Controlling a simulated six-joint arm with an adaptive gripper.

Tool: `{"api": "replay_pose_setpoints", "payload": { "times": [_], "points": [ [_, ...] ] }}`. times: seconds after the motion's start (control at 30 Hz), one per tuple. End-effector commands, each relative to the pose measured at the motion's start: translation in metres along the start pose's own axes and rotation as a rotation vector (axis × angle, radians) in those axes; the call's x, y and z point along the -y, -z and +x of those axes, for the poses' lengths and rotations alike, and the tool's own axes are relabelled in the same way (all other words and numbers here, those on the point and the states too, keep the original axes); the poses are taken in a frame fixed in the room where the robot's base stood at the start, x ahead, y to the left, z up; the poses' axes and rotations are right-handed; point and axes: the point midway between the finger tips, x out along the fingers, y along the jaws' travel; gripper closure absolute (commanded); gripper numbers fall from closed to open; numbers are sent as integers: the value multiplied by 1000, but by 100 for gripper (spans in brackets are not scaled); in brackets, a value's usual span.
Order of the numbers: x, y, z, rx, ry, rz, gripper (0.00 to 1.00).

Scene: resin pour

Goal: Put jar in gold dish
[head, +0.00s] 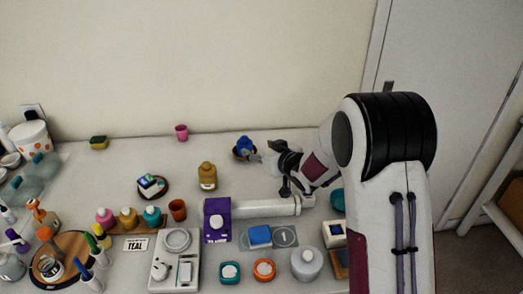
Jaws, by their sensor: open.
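A small dark-blue item (244,145), possibly the jar, stands at the back middle of the table. A gold-brown edge (237,154) shows low around it, possibly the gold dish; at this size I cannot tell for sure that the item rests inside it. My gripper (263,157) is just to the right of the blue item, reaching in from the right. It is open, with a small gap or light contact to the item that I cannot tell apart. The fingertips are small and partly blurred.
An amber bottle (207,177) and a dark round dish (165,190) with small items stand to the left. A purple box (217,220), a white scale (174,262) and several small pots fill the front. A pink cup (181,132) stands at the back. The back wall is close.

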Motion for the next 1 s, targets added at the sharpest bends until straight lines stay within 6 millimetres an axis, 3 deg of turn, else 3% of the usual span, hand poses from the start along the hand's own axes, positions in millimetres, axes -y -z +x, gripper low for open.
{"api": "replay_pose_setpoints", "payload": {
  "times": [0.2,1.0],
  "points": [
    [0,0,-8,0,0,0,45],
    [-1,1,-10,1,-4,-1,45]
  ]
}}
